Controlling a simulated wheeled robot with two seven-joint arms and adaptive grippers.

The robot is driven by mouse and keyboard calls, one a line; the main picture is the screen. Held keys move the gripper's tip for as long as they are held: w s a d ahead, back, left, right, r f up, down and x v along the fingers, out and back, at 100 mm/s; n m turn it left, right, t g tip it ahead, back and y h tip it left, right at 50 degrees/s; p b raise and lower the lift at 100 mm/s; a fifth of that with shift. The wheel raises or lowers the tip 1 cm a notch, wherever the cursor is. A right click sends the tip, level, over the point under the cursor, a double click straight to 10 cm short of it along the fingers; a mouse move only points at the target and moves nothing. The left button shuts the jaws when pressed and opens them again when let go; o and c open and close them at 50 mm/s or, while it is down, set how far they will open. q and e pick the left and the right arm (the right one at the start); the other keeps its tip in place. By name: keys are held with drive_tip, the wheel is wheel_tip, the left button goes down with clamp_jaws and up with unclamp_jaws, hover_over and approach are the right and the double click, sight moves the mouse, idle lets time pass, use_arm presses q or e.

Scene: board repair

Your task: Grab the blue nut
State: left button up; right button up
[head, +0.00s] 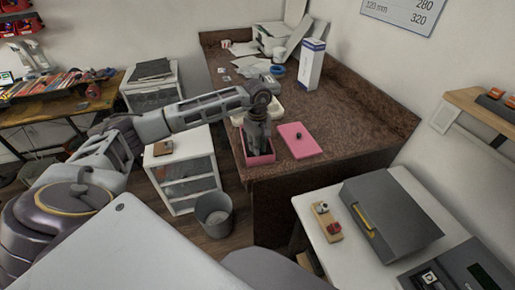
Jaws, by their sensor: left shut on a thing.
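My left gripper (257,150) points down into an open pink box (262,160) at the front edge of the brown counter. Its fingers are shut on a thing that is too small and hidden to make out. I cannot pick out a blue nut in this view; the gripper covers much of the box's inside. A flat pink lid (307,147) lies on the counter just right of the box, with a small dark object (299,135) on it. My right gripper is not in view.
The brown counter (350,115) is mostly clear to the right. Behind stand a white and blue carton (311,64), a blue round item (277,70) and papers. A grey case (390,218) sits front right.

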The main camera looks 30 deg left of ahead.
use_arm(q)
drive_tip(key=shift+w+r, duration=0.1)
drive_tip(key=shift+r, duration=0.5)
wheel_tip(320, 180, up, 9)
drive_tip(key=shift+f+b, duration=0.2)
drive_tip(key=shift+b, duration=0.15)
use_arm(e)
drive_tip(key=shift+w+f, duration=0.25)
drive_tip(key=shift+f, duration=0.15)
